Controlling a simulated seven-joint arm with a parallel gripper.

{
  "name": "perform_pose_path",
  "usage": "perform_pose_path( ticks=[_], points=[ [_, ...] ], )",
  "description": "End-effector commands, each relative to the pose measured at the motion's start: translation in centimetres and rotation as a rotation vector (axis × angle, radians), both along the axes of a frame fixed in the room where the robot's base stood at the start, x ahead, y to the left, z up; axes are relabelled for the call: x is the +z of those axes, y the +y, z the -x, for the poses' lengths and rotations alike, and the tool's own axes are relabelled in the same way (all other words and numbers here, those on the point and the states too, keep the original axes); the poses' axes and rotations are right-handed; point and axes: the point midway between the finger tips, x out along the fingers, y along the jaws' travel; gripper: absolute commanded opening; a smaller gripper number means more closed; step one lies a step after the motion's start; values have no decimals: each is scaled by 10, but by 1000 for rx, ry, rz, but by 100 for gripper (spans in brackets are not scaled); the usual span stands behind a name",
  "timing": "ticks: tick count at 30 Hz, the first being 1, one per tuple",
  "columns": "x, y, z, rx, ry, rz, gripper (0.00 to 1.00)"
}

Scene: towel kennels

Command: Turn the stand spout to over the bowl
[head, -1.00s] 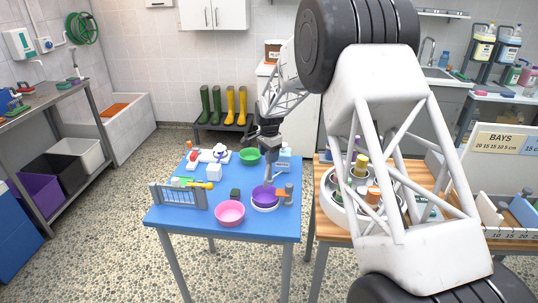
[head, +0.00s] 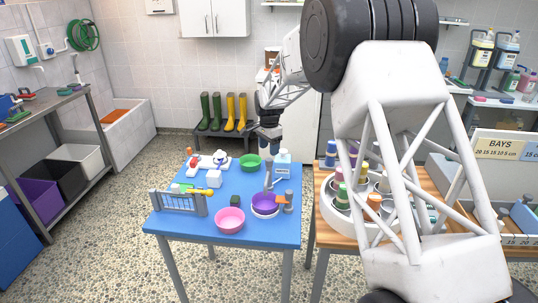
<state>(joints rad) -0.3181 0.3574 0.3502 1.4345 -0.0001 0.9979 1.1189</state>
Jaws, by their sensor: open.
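A purple bowl (head: 262,200) sits in a white round base at the right part of the blue table. A small grey stand (head: 289,201) stands just right of it, with an orange piece (head: 281,199) reaching left toward the bowl's rim. A slim grey upright (head: 268,180) shows behind the purple bowl; I cannot tell whether it belongs to a stand with a spout. My gripper (head: 268,153) is open above and behind the purple bowl, near the top of this upright. Its fingertips are too small to tell whether they touch anything.
A pink bowl (head: 230,221), a green bowl (head: 249,162), a white-and-blue bottle (head: 282,164) and a grey rack (head: 178,204) stand on the blue table (head: 190,233). A wooden table (head: 328,229) with a round white tray adjoins at right. The blue table's front strip is clear.

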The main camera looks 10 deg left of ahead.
Motion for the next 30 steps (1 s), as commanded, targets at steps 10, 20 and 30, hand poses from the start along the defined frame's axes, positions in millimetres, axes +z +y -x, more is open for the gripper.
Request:
perform_pose_path(
  ticks=[10,20,30],
  points=[
    [14,0,0,0,1,0,59],
    [16,-2,1,2,0,0,59],
    [52,-33,30,53,-18,-5,59]
  ],
)
